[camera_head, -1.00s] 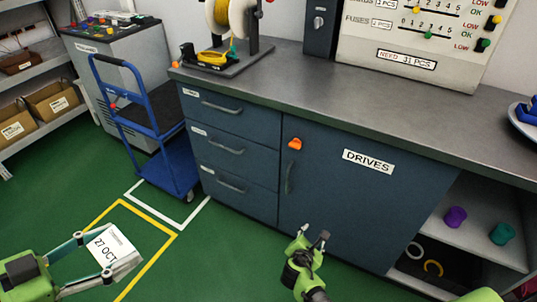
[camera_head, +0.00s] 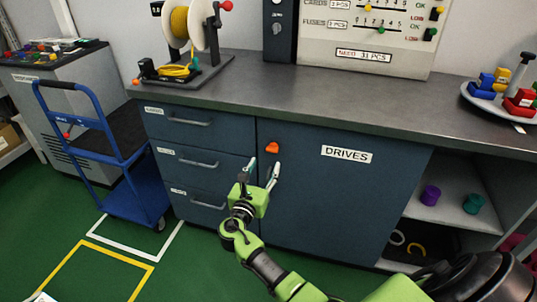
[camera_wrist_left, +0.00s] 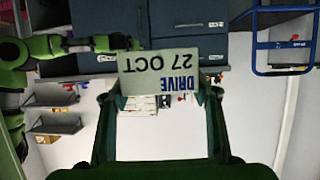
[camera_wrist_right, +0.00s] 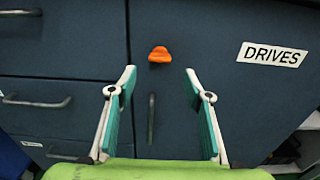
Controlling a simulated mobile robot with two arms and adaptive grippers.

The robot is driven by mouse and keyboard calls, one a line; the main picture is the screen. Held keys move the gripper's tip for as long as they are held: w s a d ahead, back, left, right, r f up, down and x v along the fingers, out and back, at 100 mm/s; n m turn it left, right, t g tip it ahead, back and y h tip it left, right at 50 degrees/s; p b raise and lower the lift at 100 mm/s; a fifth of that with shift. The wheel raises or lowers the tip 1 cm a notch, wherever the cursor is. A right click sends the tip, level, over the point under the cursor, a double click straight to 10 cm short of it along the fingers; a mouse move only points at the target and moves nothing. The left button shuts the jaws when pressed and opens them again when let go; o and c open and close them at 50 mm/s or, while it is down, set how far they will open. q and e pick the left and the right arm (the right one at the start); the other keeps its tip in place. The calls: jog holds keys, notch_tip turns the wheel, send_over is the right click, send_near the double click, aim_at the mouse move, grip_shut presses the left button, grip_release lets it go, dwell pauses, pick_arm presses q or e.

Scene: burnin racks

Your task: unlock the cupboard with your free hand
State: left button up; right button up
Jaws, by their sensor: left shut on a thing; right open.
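The cupboard (camera_head: 330,200) is a dark blue door marked DRIVES under the grey worktop. Its orange latch knob (camera_head: 272,147) is at the door's upper left, above a vertical handle. My right gripper (camera_head: 261,168) is open and empty, just below the knob. In the right wrist view the orange knob (camera_wrist_right: 159,54) lies beyond and between the open fingertips, apart from them. My left gripper (camera_wrist_left: 160,95) is shut on a white card (camera_wrist_left: 160,70) reading DRIVE 27 OCT. In the head view only the card's edge (camera_head: 43,297) shows at the bottom left.
Drawers (camera_head: 200,160) stand left of the door, with a blue trolley (camera_head: 115,150) further left. Open shelves (camera_head: 450,205) with purple and teal pieces are on the right. A spool stand (camera_head: 190,75) and a plate of coloured parts (camera_head: 500,100) sit on the worktop.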

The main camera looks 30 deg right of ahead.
aim_at(271, 151)
jog(key=b+x, duration=0.1)
jog(key=x, duration=0.7)
jog(key=shift+w, duration=0.15)
jog(key=c, duration=1.1)
